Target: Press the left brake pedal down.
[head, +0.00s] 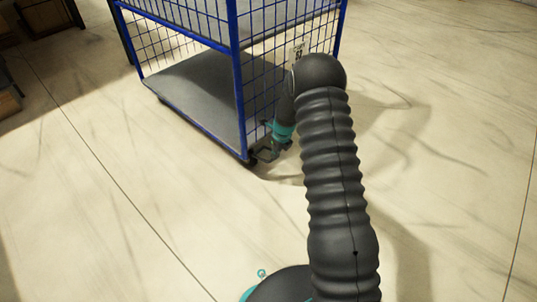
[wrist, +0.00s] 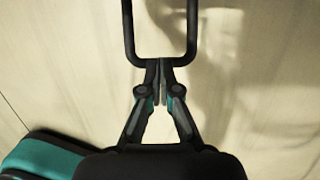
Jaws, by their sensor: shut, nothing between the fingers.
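A black U-shaped bar (wrist: 128,30), which looks like the brake pedal, comes in from the top edge of the wrist view. My gripper (wrist: 160,72) is shut and empty, with its fingertips at the middle of the bar's closed end. They overlap the bar in the picture; I cannot tell whether they touch it. In the head view, my gripper (head: 267,154) is low beside the near bottom corner of the blue cage cart (head: 238,75). The pedal is too small and dark there to make out clearly.
The cart has blue mesh sides and a bare grey deck (head: 185,95). A dark caster (head: 249,159) shows under its near corner. Dark shelving or boxes (head: 10,88) stand at the left edge. The pale floor in front and to the right is clear.

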